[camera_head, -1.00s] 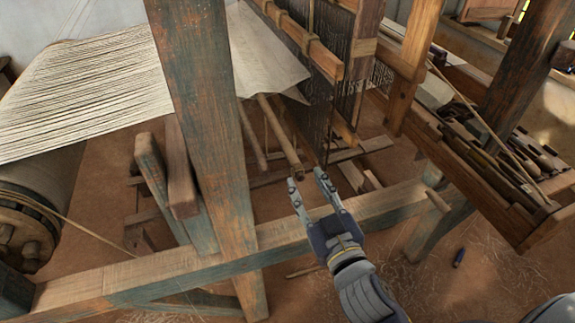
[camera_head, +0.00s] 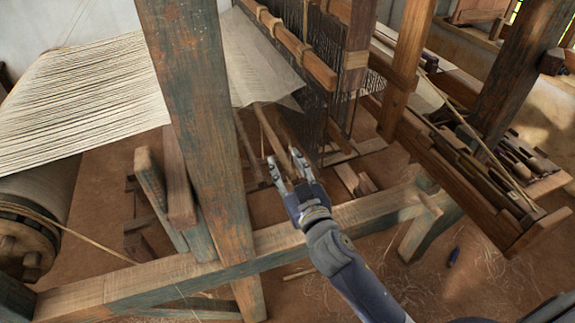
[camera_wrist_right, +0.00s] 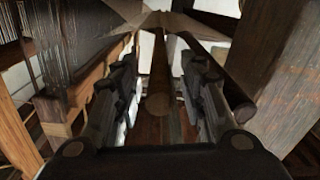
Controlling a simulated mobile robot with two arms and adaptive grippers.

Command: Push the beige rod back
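The beige rod (camera_head: 269,128) slopes down from under the pale cloth towards my right gripper in the head view. My right gripper (camera_head: 284,157) is open, with one finger on each side of the rod's near end. In the right wrist view the rod (camera_wrist_right: 158,75) runs between the two fingers of the gripper (camera_wrist_right: 157,82), its round end facing the camera. Gaps show on both sides, so the fingers do not grip it. In the head view the near end is mostly hidden by the gripper. My left gripper is not in view.
A second, darker rod (camera_wrist_right: 225,80) hangs just right of the gripper in the wrist view. A thick wooden post (camera_head: 200,120) stands left of the gripper. A low beam (camera_head: 165,277) runs beneath my right arm. Hanging heddles (camera_head: 317,115) are close on the right.

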